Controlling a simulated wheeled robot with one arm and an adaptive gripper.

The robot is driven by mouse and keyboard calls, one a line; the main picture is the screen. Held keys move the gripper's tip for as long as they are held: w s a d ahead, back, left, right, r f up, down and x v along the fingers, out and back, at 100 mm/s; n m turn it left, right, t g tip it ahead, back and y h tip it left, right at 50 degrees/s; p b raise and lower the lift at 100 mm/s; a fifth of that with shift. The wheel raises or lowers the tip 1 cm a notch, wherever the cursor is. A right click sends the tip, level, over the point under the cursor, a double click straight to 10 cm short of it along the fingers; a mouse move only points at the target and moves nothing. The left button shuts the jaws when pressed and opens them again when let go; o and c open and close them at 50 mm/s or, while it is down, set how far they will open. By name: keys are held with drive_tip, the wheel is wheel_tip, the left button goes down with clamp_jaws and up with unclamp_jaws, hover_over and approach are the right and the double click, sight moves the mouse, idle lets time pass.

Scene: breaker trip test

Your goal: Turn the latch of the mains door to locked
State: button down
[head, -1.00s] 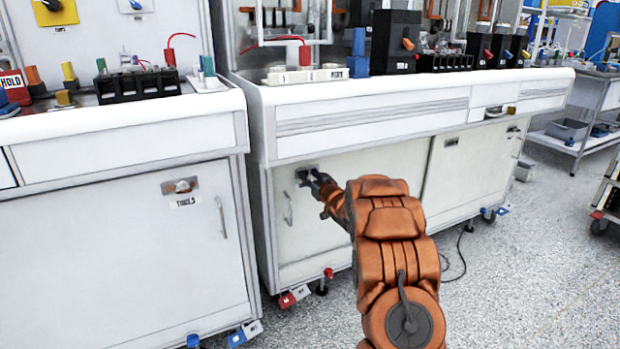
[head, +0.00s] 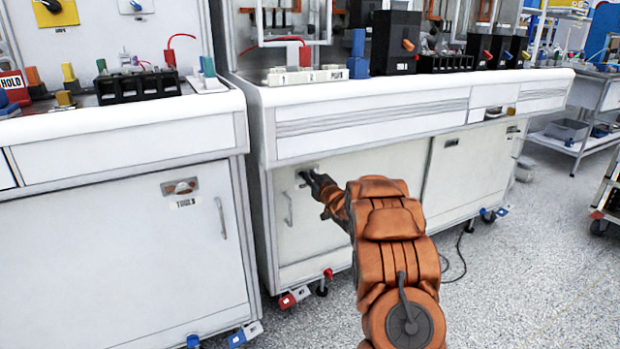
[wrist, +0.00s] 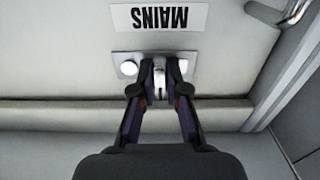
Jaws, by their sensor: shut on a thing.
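The mains door (head: 310,225) is the left lower door of the middle bench, and it is closed. In the wrist view its MAINS label (wrist: 160,17) shows upside down. The latch (wrist: 159,78) is a small metal tab on a silver plate (wrist: 127,66) with a round stud at its left. My gripper (wrist: 160,88) is shut on the latch, one finger on each side. In the head view my gripper (head: 312,178) is at the upper left of the door, where it hides most of the latch. I cannot read the latch's position clearly.
The mains door's handle (head: 288,208) is left of and below my gripper; it also shows in the wrist view (wrist: 298,62). The TOOLS door (head: 180,250) is on the bench at left. A cable (head: 462,255) lies on the floor. The floor at right is mostly clear.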

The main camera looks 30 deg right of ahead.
drive_tip(key=n, duration=0.4)
drive_tip(key=n+b, duration=0.2)
drive_tip(key=n, duration=0.2)
drive_tip(key=shift+n, duration=0.3)
drive_tip(key=n+b, duration=0.3)
drive_tip(key=n, duration=0.2)
drive_tip(key=shift+d+f+b, duration=0.1)
drive_tip(key=shift+f+b, duration=0.05)
drive_tip(key=shift+b, duration=0.25)
drive_tip(key=shift+r+n+b, duration=0.15)
drive_tip(key=shift+n+b, duration=0.5)
drive_tip(key=shift+n, duration=0.35)
drive_tip(key=shift+r+n+b, duration=0.1)
drive_tip(key=shift+n+b, duration=0.55)
drive_tip(key=shift+n, duration=0.35)
drive_tip(key=c, duration=1.2)
unclamp_jaws()
